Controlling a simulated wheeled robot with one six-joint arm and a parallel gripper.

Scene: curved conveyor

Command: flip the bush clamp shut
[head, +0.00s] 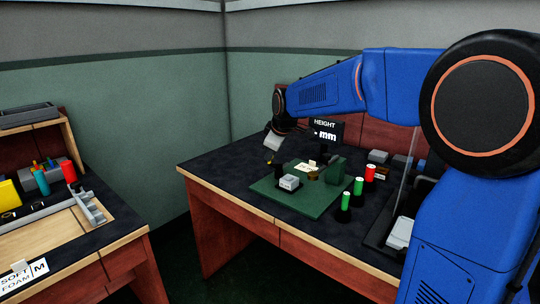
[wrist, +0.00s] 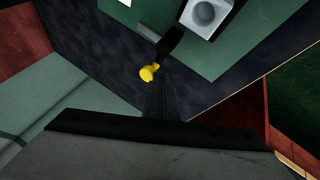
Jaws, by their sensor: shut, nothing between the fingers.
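The green board (head: 310,204) lies on the dark bench top and carries a grey block (head: 289,182). In the wrist view the block (wrist: 207,14) has a round opening. A black lever (wrist: 170,42) with a yellow tip (wrist: 149,72) reaches out beside it, past the board's edge; I take these for the bush clamp. The yellow tip also shows small in the head view (head: 270,161). My gripper (wrist: 162,88) is shut and empty, with its dark fingers close beside the yellow tip. I cannot tell whether they touch it. In the head view my gripper (head: 271,148) is above the board's left corner.
Two green cylinders (head: 358,187) and a red one (head: 370,173) stand right of the board. A black display reading HEIGHT (head: 326,131) stands behind. A clear panel (head: 403,180) rises at the right. The bench top left of the board (head: 225,165) is clear.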

